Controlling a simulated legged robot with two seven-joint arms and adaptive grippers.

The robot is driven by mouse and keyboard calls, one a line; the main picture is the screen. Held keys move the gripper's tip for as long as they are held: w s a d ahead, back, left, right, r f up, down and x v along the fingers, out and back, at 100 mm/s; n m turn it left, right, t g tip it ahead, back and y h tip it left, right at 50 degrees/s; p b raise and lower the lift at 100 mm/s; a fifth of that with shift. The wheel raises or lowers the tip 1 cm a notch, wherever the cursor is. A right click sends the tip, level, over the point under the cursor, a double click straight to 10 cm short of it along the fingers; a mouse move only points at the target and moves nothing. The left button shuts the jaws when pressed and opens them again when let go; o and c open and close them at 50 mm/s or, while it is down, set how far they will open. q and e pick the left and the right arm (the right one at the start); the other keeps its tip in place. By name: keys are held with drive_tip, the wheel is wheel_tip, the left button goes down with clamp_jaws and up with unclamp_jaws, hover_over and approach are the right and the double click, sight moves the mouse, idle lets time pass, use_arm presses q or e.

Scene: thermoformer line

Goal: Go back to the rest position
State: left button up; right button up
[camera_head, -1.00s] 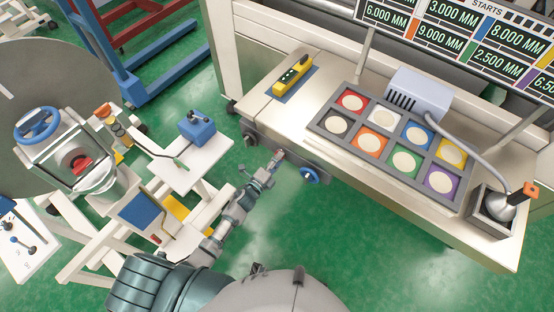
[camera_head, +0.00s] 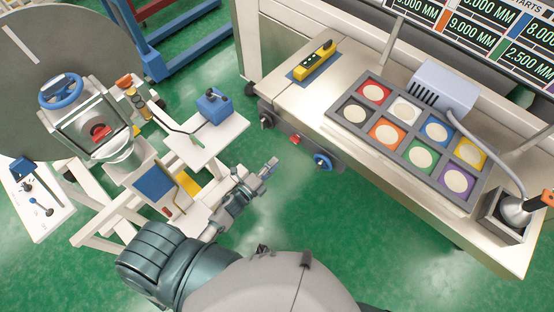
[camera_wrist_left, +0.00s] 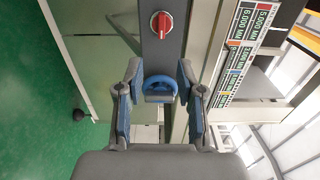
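My left gripper (camera_head: 268,168) is in front of the grey control panel on the machine's lower side, apart from it with green floor between. In the left wrist view my left gripper (camera_wrist_left: 160,98) has its two blue-padded fingers spread with nothing held. A blue handwheel (camera_wrist_left: 160,84) shows beyond the fingers, and a red knob (camera_wrist_left: 161,25) is farther along the panel. In the head view the red knob (camera_head: 295,140) and blue handwheel (camera_head: 323,161) are to the right of the gripper. My right gripper is out of view.
A white stand with a blue box (camera_head: 214,107) is left of the gripper. The machine bench holds a yellow control (camera_head: 316,61), a grey tray of coloured squares (camera_head: 350,121) and a hose nozzle. Green floor (camera_head: 290,215) is clear below the bench.

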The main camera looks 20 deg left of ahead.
use_arm(q)
drive_tip(key=shift+a, duration=0.1)
idle(0.4)
drive_tip(key=s+a+f+n+g+y, duration=0.2)
drive_tip(key=s+f+n, duration=0.2)
drive_tip(key=f, duration=0.5)
drive_tip(key=s+a+f+n+g+y, duration=0.1)
drive_tip(key=s+f+n+g, duration=0.25)
drive_tip(key=f, duration=0.55)
drive_tip(key=s+a+f+n+g+y, duration=0.2)
drive_tip(key=s+f+n, duration=0.2)
drive_tip(key=f, duration=0.6)
drive_tip(key=s+f+n+g, duration=0.2)
drive_tip(key=s+f, duration=0.3)
drive_tip(key=s, duration=0.3)
drive_tip(key=s+f+n+g, duration=0.3)
drive_tip(key=s+f, duration=0.2)
drive_tip(key=s, duration=0.4)
drive_tip(key=s+d+f+n+g+y, duration=0.1)
drive_tip(key=s+f+n+g, duration=0.2)
drive_tip(key=s, duration=0.6)
drive_tip(key=shift+s+f, duration=0.2)
drive_tip(key=shift+f, duration=0.7)
